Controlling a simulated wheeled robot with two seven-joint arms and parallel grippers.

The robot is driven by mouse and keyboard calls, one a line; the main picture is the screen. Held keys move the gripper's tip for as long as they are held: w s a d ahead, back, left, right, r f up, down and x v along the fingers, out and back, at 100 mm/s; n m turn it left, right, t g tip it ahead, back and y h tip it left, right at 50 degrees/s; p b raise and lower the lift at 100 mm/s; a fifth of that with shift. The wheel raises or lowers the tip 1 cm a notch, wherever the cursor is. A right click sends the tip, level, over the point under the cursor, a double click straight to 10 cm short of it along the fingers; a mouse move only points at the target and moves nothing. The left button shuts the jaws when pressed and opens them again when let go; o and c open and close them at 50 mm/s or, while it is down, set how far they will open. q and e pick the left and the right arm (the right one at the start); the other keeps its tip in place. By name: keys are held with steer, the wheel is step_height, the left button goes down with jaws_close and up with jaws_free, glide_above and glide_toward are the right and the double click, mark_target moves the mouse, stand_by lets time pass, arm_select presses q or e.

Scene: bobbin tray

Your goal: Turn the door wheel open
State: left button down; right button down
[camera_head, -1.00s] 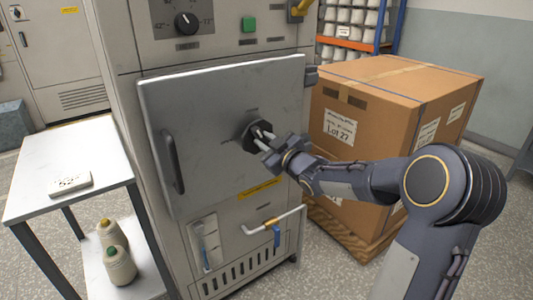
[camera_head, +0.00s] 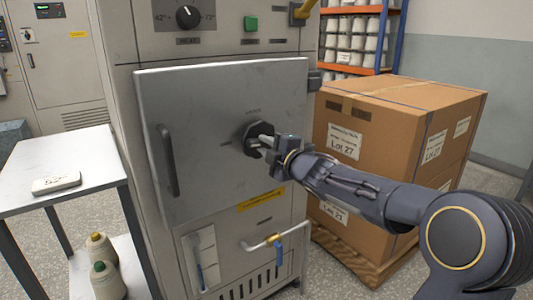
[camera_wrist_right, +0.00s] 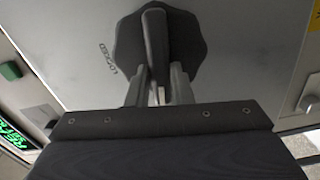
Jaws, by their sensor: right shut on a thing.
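The door wheel (camera_head: 256,130) is a dark, lobed knob on the grey cabinet door (camera_head: 205,110), right of the door's middle. In the right wrist view the wheel (camera_wrist_right: 192,40) has a raised bar (camera_wrist_right: 155,38) across its face, with a "LOCKED" mark on the door beside it. My right gripper (camera_head: 264,143) comes from the right and is shut on the wheel's bar; its fingers (camera_wrist_right: 158,88) lie on either side of the bar's lower end. The door looks closed flat against the cabinet. My left gripper is out of view.
A dark vertical handle (camera_head: 167,160) is on the door's left side. A pipe with a blue lever (camera_head: 278,245) sits below the door. A large carton (camera_head: 390,125) on a pallet stands close on the right. A white side table (camera_head: 85,165) stands left.

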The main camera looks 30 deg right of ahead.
steer(key=shift+f+n+b, duration=0.15)
steer(key=shift+n+b, duration=0.3)
steer(key=shift+n, duration=0.45)
steer(key=c, duration=1.3)
jaws_free()
steer(key=s, duration=0.2)
steer(key=s+p, duration=0.1)
steer(key=s, duration=0.4)
steer(key=shift+s+d, duration=0.3)
steer(key=shift+s, duration=0.1)
